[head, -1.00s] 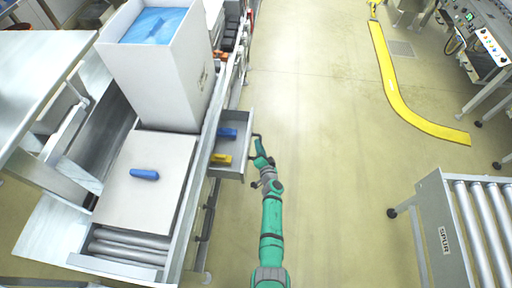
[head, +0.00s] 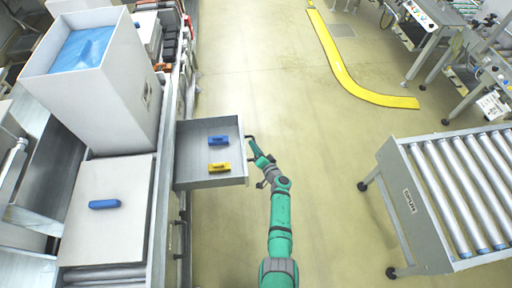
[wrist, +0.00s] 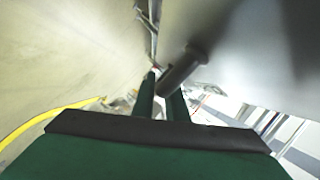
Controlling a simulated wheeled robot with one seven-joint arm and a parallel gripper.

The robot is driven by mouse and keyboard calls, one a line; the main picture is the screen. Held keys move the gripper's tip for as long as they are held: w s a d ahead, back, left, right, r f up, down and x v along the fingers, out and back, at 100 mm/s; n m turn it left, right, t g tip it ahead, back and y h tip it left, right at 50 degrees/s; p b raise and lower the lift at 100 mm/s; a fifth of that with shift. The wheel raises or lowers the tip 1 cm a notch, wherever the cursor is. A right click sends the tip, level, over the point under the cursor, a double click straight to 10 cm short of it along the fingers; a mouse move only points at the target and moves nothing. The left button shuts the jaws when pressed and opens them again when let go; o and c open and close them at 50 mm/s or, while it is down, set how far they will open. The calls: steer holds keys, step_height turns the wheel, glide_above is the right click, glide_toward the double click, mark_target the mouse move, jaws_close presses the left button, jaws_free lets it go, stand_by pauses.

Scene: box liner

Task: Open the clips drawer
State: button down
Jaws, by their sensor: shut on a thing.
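The clips drawer (head: 190,166) is a grey metal drawer that stands pulled out from the side of the conveyor station in the head view. A blue clip (head: 218,140) and a yellow clip (head: 219,168) lie inside it. My gripper (head: 252,141) is at the drawer's front, shut on its handle (head: 249,150). In the wrist view, the dark bar of the handle (wrist: 185,68) runs between the green fingers of my gripper (wrist: 160,95), close to the drawer's front panel (wrist: 250,60).
A tall white box (head: 110,98) with a blue liner (head: 82,50) stands on the station. A blue clip (head: 104,204) lies on a white flap. A second handle (head: 180,240) sits below the drawer. A roller conveyor (head: 415,205) stands at right; the floor between is clear.

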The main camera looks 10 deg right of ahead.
stand_by(0.3)
steer(key=c, duration=1.8)
jaws_free()
steer(key=shift+o, duration=0.2)
steer(key=v, duration=1)
steer(key=shift+s, duration=0.35)
steer(key=shift+w+d, duration=0.1)
